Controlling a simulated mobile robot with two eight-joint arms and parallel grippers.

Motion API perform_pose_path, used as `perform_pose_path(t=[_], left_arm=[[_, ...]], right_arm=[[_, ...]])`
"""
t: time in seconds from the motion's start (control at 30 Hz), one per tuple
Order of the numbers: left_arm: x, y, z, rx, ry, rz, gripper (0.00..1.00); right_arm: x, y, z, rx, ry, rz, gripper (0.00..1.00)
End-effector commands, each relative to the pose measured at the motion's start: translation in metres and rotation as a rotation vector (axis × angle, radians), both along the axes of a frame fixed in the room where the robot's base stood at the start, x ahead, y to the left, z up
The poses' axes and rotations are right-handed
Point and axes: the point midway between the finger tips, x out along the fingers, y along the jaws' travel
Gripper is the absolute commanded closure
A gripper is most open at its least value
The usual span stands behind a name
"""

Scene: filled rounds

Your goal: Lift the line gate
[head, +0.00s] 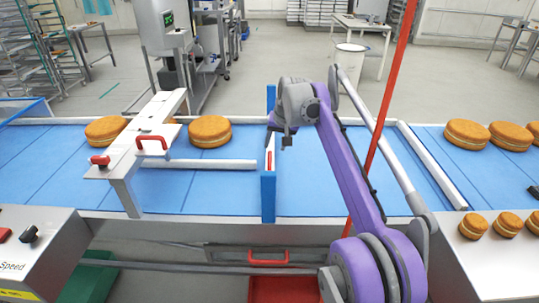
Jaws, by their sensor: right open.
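A narrow blue upright gate (268,197) with a red and white strip stands across the blue conveyor belt (330,190) near the middle of the head view. I take it to be the line gate. My right gripper (279,140) is at the end of the purple arm, just above and beside the gate, with its dark jaws pointing down. It is open and holds nothing that I can see. It hides part of the gate's upper middle, and I cannot tell whether it touches the gate. My left gripper is not in view.
A white metal bridge (130,165) with a red handle (152,146) spans the belt at left. A round cake (209,131) lies between bridge and gate; several cakes (467,134) lie at right. A red pole (392,85) rises behind my arm. A speed control box (40,250) stands front left.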

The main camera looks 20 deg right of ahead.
Motion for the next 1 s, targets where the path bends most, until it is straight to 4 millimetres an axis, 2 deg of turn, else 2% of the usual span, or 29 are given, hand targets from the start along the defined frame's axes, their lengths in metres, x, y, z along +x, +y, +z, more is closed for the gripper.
perform_pose_path(t=[0.03, 0.2, 0.4, 0.57, 0.8, 0.83, 1.0], left_arm=[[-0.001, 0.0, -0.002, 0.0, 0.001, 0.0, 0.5], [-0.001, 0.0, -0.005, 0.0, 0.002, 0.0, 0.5], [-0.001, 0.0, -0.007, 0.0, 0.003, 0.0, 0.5], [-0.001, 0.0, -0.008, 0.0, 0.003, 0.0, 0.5], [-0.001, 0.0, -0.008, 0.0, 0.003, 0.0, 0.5], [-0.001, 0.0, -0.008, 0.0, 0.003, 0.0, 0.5], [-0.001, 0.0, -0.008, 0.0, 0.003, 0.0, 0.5]], right_arm=[[0.005, 0.0, -0.011, 0.0, 0.0, 0.001, 0.5], [0.019, 0.0, -0.041, 0.0, 0.0, 0.001, 0.5], [0.03, 0.0, -0.064, 0.0, 0.0, 0.0, 0.5], [0.034, 0.0, -0.072, 0.0, -0.001, 0.0, 0.5], [0.034, 0.0, -0.072, 0.0, -0.001, 0.0, 0.5], [0.034, 0.0, -0.072, 0.0, -0.001, 0.0, 0.52], [0.034, 0.0, -0.072, 0.0, 0.0, 0.0, 0.83]])
